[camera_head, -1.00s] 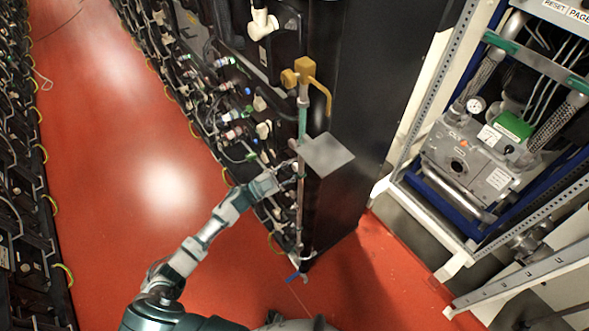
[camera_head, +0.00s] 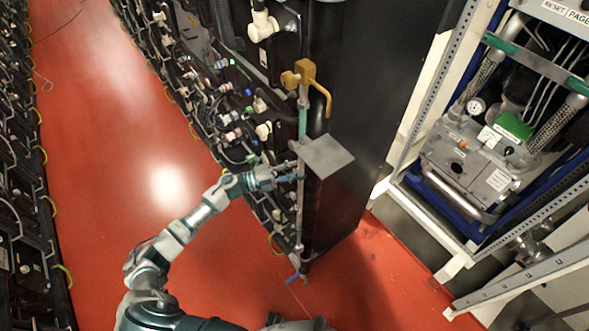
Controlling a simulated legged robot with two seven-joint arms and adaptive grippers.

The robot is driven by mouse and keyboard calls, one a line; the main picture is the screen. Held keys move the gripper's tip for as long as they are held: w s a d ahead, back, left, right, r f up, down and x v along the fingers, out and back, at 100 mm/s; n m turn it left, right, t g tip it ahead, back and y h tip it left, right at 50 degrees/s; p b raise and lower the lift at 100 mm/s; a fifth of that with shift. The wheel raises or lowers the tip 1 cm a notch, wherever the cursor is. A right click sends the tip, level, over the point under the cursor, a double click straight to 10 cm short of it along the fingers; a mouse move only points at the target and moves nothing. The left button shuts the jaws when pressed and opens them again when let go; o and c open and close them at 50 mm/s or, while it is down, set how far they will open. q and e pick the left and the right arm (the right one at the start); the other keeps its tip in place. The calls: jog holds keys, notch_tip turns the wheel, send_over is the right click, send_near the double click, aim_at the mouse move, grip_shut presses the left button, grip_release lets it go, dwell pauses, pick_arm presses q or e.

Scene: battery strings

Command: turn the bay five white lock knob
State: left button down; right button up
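Several white knobs sit on the black battery rack's face. A large one (camera_head: 262,25) is at the top, and smaller ones show lower down (camera_head: 263,130) and farther back (camera_head: 158,16). I cannot read bay numbers, so I cannot tell which knob is bay five's. My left gripper (camera_head: 288,173) is at the rack's near end, below the lower white knob and beside the upright pole. Its fingers are small and overlap the pole and rack fittings, so whether they are open or shut is unclear. My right gripper is not in view.
A pole with a yellow bracket (camera_head: 305,72) and a grey plate (camera_head: 326,156) stand close to my gripper. A second rack (camera_head: 25,200) runs along the left. The red aisle floor (camera_head: 110,130) is clear. A machine (camera_head: 480,150) in a frame stands at right.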

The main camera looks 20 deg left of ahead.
pick_arm(q)
jog(key=shift+f, duration=0.1)
dwell(0.5)
jog(key=c, duration=0.8)
grip_release()
jog(key=shift+w, duration=0.1)
jog(key=shift+o, duration=0.2)
jog(key=v, duration=1.2)
